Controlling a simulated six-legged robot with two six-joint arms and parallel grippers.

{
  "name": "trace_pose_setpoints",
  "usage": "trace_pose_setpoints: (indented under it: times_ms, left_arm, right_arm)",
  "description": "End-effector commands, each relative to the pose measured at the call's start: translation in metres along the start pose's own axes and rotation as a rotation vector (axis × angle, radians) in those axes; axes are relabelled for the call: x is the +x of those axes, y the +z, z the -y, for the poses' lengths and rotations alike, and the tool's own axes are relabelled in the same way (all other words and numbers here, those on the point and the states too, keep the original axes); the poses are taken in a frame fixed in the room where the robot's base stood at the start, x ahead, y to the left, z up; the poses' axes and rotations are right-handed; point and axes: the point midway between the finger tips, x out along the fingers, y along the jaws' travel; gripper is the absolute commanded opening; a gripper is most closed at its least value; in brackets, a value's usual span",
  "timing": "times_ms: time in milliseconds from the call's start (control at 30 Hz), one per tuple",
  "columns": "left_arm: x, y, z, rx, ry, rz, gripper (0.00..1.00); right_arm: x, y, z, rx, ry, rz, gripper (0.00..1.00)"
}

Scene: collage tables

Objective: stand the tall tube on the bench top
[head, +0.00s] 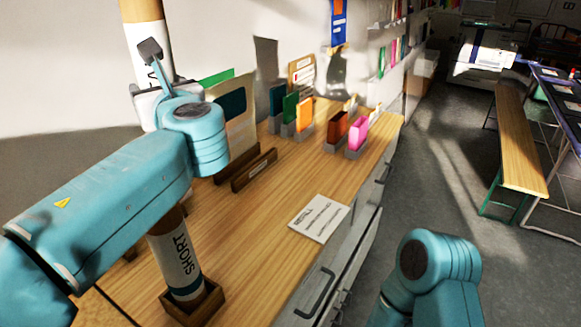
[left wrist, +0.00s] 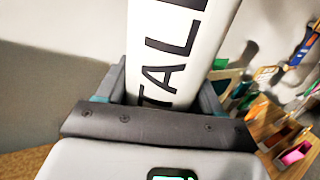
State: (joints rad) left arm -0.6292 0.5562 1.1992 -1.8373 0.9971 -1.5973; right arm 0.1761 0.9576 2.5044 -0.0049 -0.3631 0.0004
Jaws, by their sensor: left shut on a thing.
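The tall tube (head: 147,50) is white with a tan upper part and runs out of the top of the head view. In the left wrist view the tube (left wrist: 178,48) fills the middle and reads "TALL". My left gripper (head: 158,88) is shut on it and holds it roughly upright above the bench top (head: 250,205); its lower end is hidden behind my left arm. A shorter tube (head: 178,262) marked "SHORT" stands in a wooden holder (head: 195,305) on the bench. My right arm shows at the lower right, but its fingers are not visible.
A white card (head: 319,218) lies near the bench's front edge. A wooden block (head: 254,170) and several colored items in grey holders, such as the pink one (head: 355,132), stand toward the back. The bench middle is clear. A wooden seat (head: 520,140) stands across the aisle.

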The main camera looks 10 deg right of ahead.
Motion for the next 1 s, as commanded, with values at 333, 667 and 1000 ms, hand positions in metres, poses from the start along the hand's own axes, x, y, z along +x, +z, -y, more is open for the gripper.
trace_pose_setpoints:
  times_ms: [333, 667, 1000]
  left_arm:
    - [-0.042, -0.021, 0.061, 0.002, -0.102, 0.0, 0.27]
    - [-0.05, -0.076, 0.069, 0.009, -0.119, -0.002, 0.27]
    - [-0.048, -0.164, 0.071, 0.006, -0.121, -0.001, 0.27]
  right_arm:
    - [0.023, 0.0, -0.008, 0.0, 0.0, 0.0, 0.43]
    - [0.048, -0.001, -0.017, 0.0, 0.0, 0.0, 0.43]
    - [0.071, -0.001, -0.026, 0.0, 0.0, 0.0, 0.43]
